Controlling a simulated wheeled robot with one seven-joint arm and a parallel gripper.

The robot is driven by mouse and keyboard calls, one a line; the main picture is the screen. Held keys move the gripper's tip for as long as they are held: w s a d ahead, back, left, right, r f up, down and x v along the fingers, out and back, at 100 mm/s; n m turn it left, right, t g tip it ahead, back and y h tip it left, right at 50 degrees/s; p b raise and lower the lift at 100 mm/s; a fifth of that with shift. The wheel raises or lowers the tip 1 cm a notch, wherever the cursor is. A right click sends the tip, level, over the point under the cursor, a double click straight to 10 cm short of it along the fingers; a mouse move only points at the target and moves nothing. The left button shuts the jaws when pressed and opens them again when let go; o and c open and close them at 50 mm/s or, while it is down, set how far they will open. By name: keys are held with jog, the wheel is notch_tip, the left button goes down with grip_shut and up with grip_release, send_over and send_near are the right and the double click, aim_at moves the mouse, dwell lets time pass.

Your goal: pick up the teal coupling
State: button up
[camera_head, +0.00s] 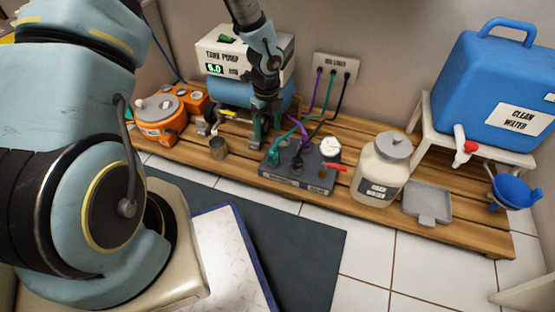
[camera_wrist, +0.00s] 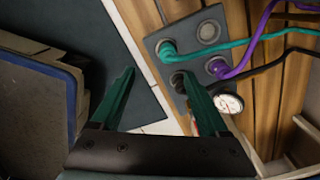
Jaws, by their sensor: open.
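The teal coupling (camera_head: 274,156) is seated on the left part of the grey manifold block (camera_head: 312,170), with a teal hose running from it. In the wrist view the coupling (camera_wrist: 167,48) is at the block's upper left corner, beyond my fingertips. My gripper (camera_head: 258,138) is above and slightly left of the block, pointing down, with nothing between its fingers. In the wrist view its two green fingers (camera_wrist: 156,73) are spread apart. The right finger covers part of the block near a black coupling (camera_wrist: 178,82). The teal coupling is apart from both fingers.
A purple coupling (camera_wrist: 217,67) and white gauge (camera_wrist: 228,103) are close by on the block. A lidded jar (camera_head: 381,170) stands to the right, and the tank pump (camera_head: 240,50) stands behind. Hoses run to the wall panel (camera_head: 336,67).

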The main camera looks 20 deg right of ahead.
aim_at(273, 151)
jog(key=shift+d+f+m, duration=0.2)
jog(key=shift+d+f, duration=0.1)
jog(key=shift+f, duration=0.3)
jog(key=shift+d+f+m, duration=0.2)
jog(key=shift+d+f, duration=0.1)
jog(key=shift+f, duration=0.25)
notch_tip(273, 151, down, 5)
jog(key=b, duration=0.3)
jog(key=shift+f, duration=0.1)
jog(key=f+b, duration=0.2)
jog(key=f, duration=0.1)
jog(key=f+b, duration=0.1)
jog(key=f, duration=0.1)
jog(key=shift+w+d+b, duration=0.1)
jog(key=shift+d+b, duration=0.15)
jog(key=shift+b, duration=0.05)
grip_shut()
